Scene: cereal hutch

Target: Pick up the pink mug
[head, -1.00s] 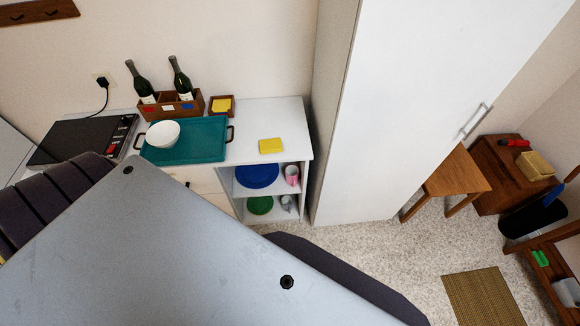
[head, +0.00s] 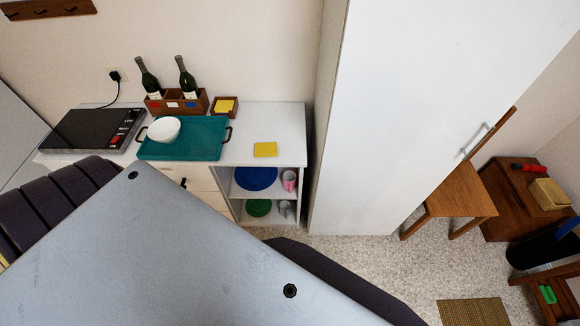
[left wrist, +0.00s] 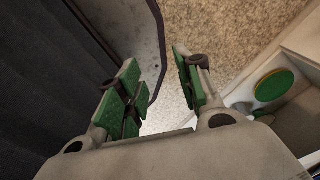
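The pink mug (head: 289,180) stands on the upper shelf of the open hutch, at the right end, beside a blue plate (head: 256,178). My left gripper (left wrist: 160,85) shows in the left wrist view, open with green finger pads apart and nothing between them. It is over the speckled floor, with the hutch's lower shelf and a green plate (left wrist: 273,85) to its right. The pink mug does not show in the left wrist view. Neither gripper is in the head view.
On the lower shelf are a green plate (head: 258,208) and a grey mug (head: 285,208). The counter holds a teal tray (head: 205,150) with a white bowl (head: 163,130), a yellow sponge (head: 265,149) and a bottle crate (head: 178,103). A tall white cabinet (head: 390,120) stands close right of the hutch.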

